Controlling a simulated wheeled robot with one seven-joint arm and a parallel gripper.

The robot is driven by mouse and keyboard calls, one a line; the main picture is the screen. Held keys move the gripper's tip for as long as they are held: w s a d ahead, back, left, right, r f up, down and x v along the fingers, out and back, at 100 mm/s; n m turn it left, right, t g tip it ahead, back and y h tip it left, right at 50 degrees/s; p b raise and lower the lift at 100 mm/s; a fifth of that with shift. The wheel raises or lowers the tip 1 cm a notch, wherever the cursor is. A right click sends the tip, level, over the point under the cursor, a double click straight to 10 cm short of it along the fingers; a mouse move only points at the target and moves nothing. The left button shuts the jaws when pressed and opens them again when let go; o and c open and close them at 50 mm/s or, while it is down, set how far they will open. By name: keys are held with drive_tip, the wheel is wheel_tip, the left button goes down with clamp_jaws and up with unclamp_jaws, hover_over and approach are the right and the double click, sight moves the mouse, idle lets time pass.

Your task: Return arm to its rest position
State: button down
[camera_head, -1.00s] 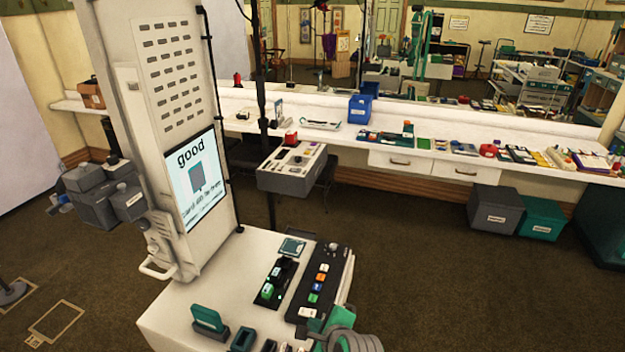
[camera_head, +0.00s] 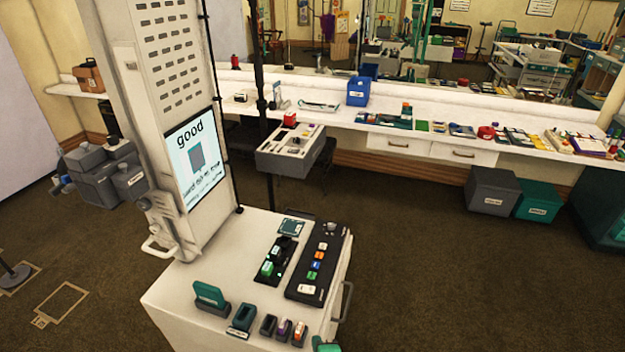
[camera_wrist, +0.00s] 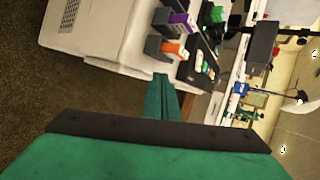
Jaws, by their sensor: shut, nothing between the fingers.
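My gripper (camera_wrist: 162,80) is shut and empty in the wrist view, its green fingers together beyond a dark band. In the head view only a small green part of it (camera_head: 326,345) shows at the bottom edge, by the front right corner of the white console. The rest of my arm is out of the head view. In the wrist view the fingers point toward the console (camera_wrist: 120,35), which appears turned sideways. Bare floor is left of the fingers. I see no contact, though the exact gap cannot be told.
The console (camera_head: 172,290) holds a screen reading "good" (camera_head: 195,155), a dark button panel (camera_head: 318,262) and several small holders along its front. A grey box on a stand (camera_head: 290,155) is behind it. Dark carpet (camera_head: 440,270) is clear on the right.

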drive_tip(key=s+f+n+t+h, duration=0.1)
drive_tip(key=s+f+n, duration=0.25)
drive_tip(key=s, duration=0.45)
drive_tip(key=s+r+n+t, duration=0.1)
drive_tip(key=s+r+n, duration=0.2)
drive_tip(key=s, duration=0.4)
drive_tip(key=s+a+r+n+t, duration=0.1)
drive_tip(key=s+r+n, duration=0.2)
drive_tip(key=s+n, duration=0.3)
drive_tip(key=s+r+n+t+h, duration=0.1)
drive_tip(key=s+r+n+t, duration=0.1)
drive_tip(key=s+n, duration=0.3)
drive_tip(key=v, duration=0.4)
drive_tip(key=shift+a, duration=0.25)
drive_tip(key=shift+w+a, duration=0.1)
drive_tip(key=shift+a, duration=0.05)
